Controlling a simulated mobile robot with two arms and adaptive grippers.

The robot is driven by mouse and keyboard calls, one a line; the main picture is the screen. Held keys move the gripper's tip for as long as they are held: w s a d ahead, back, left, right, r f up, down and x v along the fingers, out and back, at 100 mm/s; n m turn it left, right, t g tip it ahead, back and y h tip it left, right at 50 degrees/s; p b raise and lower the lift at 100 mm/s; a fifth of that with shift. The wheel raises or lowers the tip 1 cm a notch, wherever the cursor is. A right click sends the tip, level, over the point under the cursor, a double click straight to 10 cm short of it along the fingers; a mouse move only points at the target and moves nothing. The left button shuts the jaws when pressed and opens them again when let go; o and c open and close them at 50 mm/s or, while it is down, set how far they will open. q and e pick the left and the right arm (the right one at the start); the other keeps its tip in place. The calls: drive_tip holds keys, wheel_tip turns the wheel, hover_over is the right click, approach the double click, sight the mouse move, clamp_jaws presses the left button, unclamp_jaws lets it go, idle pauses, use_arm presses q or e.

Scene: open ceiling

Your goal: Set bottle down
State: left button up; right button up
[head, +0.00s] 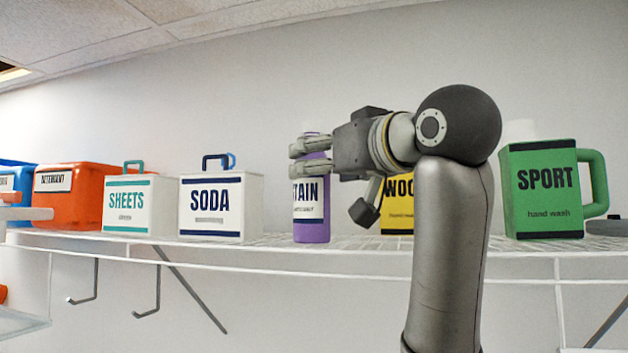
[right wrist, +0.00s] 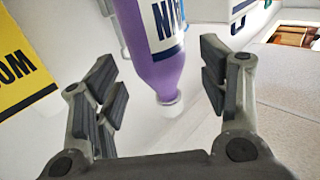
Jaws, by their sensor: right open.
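The purple bottle (head: 312,228), with a white and navy label partly reading "TAIN", stands upright on the white wire shelf (head: 270,240). My right gripper (head: 311,145) is at the bottle's upper part, its fingers covering some of the top. In the right wrist view the bottle (right wrist: 160,45) shows upside down between the spread fingers of the right gripper (right wrist: 158,75), with gaps on both sides. The right gripper is open and holds nothing. My left gripper is not in view.
On the shelf left of the bottle stand a white SODA box (head: 220,215), a white SHEETS box (head: 139,210) and an orange detergent box (head: 75,200). Right of it are a yellow container (head: 396,215), partly behind my arm, and a green SPORT jug (head: 545,200).

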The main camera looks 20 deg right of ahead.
drive_tip(key=s+d+b, duration=0.1)
drive_tip(key=s+b, duration=0.2)
drive_tip(key=s, duration=0.5)
drive_tip(key=shift+d+b, duration=0.25)
drive_tip(key=shift+b, duration=0.05)
drive_tip(key=shift+w, duration=0.1)
